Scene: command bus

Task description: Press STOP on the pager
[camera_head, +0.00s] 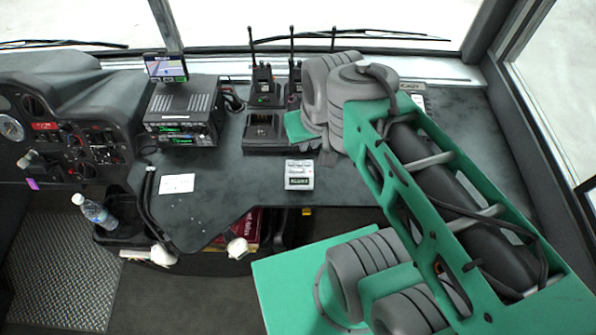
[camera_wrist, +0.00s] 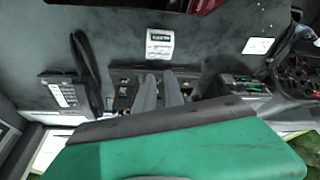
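The pager (camera_head: 299,174) is a small pale grey box with a lit text display and small buttons below it. It lies on the dark console top near its front edge. It also shows in the wrist view (camera_wrist: 160,43), top centre, beyond my fingertips. The lettering on its buttons is too small to read. My gripper (camera_wrist: 159,78) shows two grey fingers with a narrow gap between them, and nothing is seen held. It is apart from the pager. In the head view my wrist hides most of the gripper, above and behind the pager.
Handheld radios (camera_head: 264,84) stand in chargers behind the pager. A radio unit with a screen (camera_head: 182,112) stands to the left. A white card (camera_head: 177,183) lies left of the pager. A bottle (camera_head: 94,211) stands at far left.

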